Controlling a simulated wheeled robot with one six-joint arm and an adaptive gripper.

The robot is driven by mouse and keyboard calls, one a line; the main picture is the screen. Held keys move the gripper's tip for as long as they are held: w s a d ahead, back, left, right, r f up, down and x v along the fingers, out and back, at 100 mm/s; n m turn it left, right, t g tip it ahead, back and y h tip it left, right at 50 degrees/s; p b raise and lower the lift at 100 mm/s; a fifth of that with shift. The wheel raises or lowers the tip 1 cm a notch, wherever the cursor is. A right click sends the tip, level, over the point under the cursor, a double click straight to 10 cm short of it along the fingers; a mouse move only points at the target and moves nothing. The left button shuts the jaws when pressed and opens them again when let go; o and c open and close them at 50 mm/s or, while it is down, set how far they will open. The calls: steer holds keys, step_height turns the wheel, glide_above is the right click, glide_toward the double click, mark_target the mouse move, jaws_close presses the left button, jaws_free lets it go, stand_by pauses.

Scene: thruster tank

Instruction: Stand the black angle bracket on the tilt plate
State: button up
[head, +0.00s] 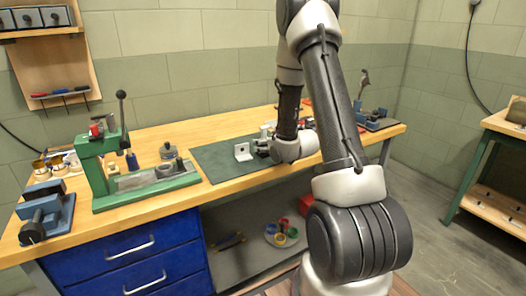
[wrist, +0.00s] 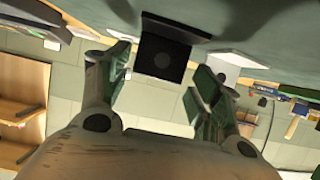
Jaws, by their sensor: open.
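The black angle bracket (wrist: 162,58) shows in the wrist view, with a dark face that has a round mark or hole. It stands between the two green-padded fingers of my gripper (wrist: 158,80), with a visible gap on each side. My gripper is open and not closed on it. In the head view my gripper (head: 264,146) is low over the green mat, pointing left, and I cannot make out the black bracket there. I cannot tell which thing is the tilt plate.
A white angle bracket (head: 243,152) stands on the green mat (head: 218,166), just left of my gripper. A green press (head: 105,165) and blue vise (head: 45,215) occupy the bench's left. Blue-grey equipment (head: 376,118) stands at the right end. The mat's left part is clear.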

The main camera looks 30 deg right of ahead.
steer(key=shift+x, duration=1.55)
steer(key=c, duration=0.9)
